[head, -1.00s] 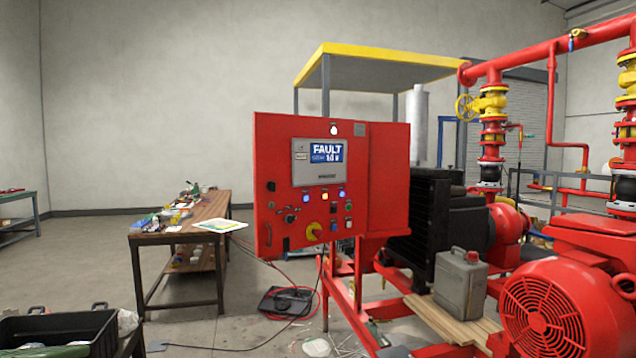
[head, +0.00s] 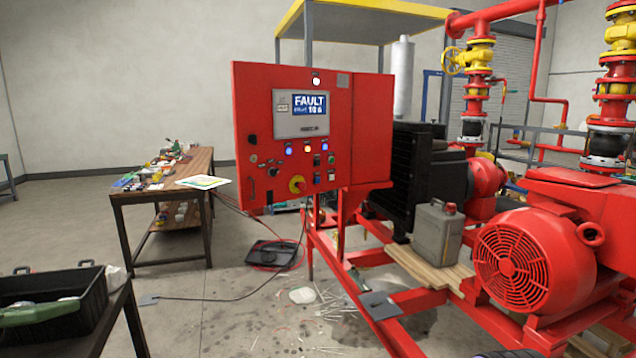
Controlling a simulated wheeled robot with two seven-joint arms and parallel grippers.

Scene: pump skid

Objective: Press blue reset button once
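The red control cabinet (head: 355,130) stands at the centre of the head view, mounted on the pump skid frame. Its screen (head: 309,104) reads "FAULT" with smaller text below. Under the screen is a row of small lights, including a blue-lit one (head: 288,150) at the left. The labels are too small to read, so I cannot tell for sure which is the reset button. A yellow and red rotary switch (head: 297,184) is lower on the panel. Neither of my grippers is in view.
A wooden workbench (head: 160,186) with tools stands left of the cabinet. A black crate (head: 92,293) sits on a table at the lower left. A grey canister (head: 437,232) and a red motor (head: 515,262) are at right. Cables and litter lie on the floor before the cabinet.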

